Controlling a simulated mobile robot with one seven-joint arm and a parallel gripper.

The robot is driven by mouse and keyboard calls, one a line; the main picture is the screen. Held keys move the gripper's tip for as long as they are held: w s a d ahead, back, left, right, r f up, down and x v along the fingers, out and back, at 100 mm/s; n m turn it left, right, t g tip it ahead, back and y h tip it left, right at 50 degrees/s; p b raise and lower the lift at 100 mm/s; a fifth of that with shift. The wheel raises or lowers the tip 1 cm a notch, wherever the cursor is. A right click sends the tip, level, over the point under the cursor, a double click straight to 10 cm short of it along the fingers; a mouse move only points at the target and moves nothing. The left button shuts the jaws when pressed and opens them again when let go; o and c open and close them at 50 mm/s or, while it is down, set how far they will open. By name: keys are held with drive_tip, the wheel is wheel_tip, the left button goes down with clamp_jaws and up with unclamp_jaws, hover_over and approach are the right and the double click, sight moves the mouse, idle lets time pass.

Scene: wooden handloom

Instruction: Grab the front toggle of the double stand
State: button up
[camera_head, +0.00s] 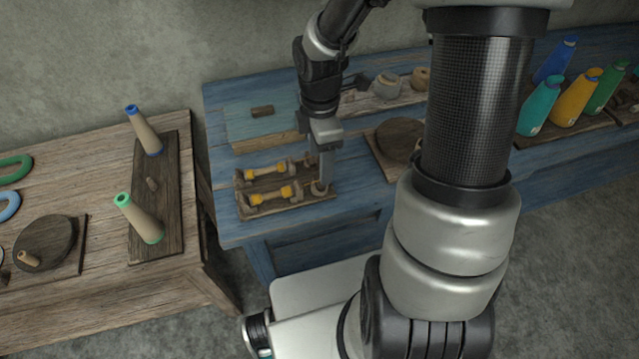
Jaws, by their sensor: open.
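The double stand (290,207) is a low dark wooden holder near the front left of the blue table. My gripper (322,182) is open and points down at the right end of the stand. Its fingers hide part of that end. I cannot tell whether they touch the stand or a toggle.
A round dark board (400,136) lies to the right. The wooden table (90,180) at the left holds two thread cones on a board (170,210).

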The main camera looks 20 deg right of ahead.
drive_tip(key=f, duration=0.2)
drive_tip(key=f+b, duration=0.1)
drive_tip(key=f, duration=0.2)
drive_tip(key=shift+s+a+f+b, duration=0.15)
drive_tip(key=shift+s+f+b, duration=0.15)
drive_tip(key=shift+b, duration=0.1)
drive_tip(key=shift+c, duration=0.2)
drive_tip(key=c, duration=1.1)
